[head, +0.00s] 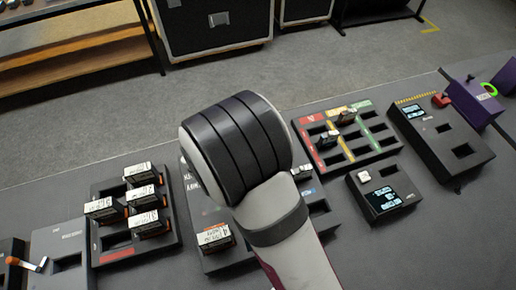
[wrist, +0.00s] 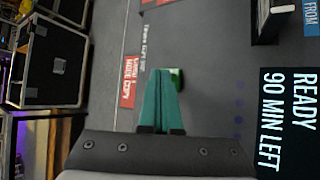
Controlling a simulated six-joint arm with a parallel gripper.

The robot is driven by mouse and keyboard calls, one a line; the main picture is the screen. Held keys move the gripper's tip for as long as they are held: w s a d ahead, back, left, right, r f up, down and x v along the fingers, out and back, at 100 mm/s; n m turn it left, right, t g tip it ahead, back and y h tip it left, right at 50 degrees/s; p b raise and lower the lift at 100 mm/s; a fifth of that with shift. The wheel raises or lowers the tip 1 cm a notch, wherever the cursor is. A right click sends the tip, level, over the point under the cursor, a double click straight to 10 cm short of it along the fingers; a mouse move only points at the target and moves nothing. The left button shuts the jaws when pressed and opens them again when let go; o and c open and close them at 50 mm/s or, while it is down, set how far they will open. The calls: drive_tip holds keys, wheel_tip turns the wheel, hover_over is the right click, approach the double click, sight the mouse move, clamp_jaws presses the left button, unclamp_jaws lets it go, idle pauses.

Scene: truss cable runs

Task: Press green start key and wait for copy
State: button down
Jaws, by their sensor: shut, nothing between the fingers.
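In the wrist view, my gripper (wrist: 160,72) has its two teal fingers shut together, with nothing between them. The green start key (wrist: 178,76) shows just right of the fingertips and is partly hidden by them. I cannot tell whether the fingers touch it. The copier panel is dark grey, and its screen (wrist: 287,115) reads "READY 90 MIN LEFT". A red label (wrist: 128,82) left of the fingers shows "COPY". In the head view, my arm hides the fingers and the key. Part of the copier (head: 222,258) shows around my arm, with a labelled card in it.
A tray of several labelled cards (head: 110,248) sits left of my arm. On the right are a colour-marked sorting tray (head: 385,140), a small box with a screen (head: 402,205) and a larger device (head: 445,150). Black cases (head: 215,45) stand on the floor behind.

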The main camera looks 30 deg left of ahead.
drive_tip(key=shift+f, duration=0.35)
idle(0.4)
drive_tip(key=shift+r, duration=0.95)
drive_tip(key=shift+r, duration=0.1)
drive_tip(key=shift+r, duration=2.4)
